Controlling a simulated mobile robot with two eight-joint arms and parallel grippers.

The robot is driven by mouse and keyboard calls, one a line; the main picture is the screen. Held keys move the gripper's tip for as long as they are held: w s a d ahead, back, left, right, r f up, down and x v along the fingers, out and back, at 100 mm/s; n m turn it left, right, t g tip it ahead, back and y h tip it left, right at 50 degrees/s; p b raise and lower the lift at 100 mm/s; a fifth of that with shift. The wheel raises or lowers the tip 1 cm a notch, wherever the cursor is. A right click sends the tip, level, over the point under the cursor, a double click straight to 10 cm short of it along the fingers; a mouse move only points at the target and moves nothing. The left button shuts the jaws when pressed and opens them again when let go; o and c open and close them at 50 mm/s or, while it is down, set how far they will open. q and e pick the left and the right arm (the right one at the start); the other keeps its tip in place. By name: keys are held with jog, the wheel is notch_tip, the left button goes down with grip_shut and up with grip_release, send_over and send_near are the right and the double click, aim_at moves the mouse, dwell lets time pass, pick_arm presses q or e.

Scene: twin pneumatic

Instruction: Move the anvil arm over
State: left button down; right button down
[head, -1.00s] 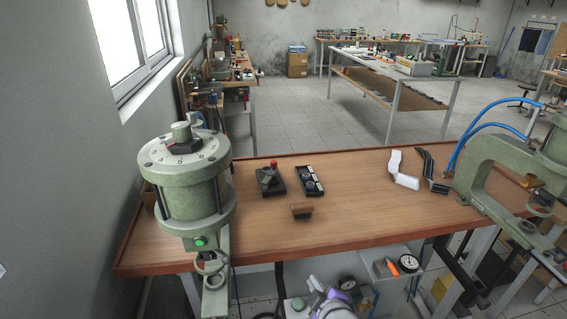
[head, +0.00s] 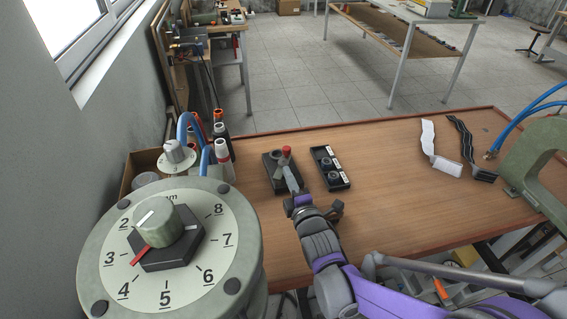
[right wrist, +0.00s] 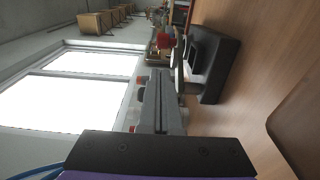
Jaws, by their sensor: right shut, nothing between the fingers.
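The anvil fixture is a dark block (head: 273,176) on the wooden bench, with a small grey-green arm and a red knob (head: 287,150) on top. I take this small arm to be the anvil arm. My right gripper (head: 291,178) is shut and empty, its fingertips at the near right side of the fixture, partly hiding it. In the right wrist view the shut fingers (right wrist: 160,98) point toward the red knob (right wrist: 166,42), with the dark block (right wrist: 222,65) beside them. I cannot tell whether they touch the arm. My left gripper is not in view.
A large green press with a numbered dial (head: 190,258) stands close at the left. A black tray (head: 331,167) with dark round parts lies right of the fixture. White and black bent pieces (head: 442,165) lie further right, before another green press (head: 535,155). Bottles (head: 221,140) stand at back left.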

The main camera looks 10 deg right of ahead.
aim_at(282, 163)
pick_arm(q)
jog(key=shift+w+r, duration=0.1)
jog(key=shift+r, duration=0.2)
pick_arm(e)
jog(key=w, duration=0.8)
jog(key=shift+w+a, duration=0.3)
jog(key=shift+a, duration=0.05)
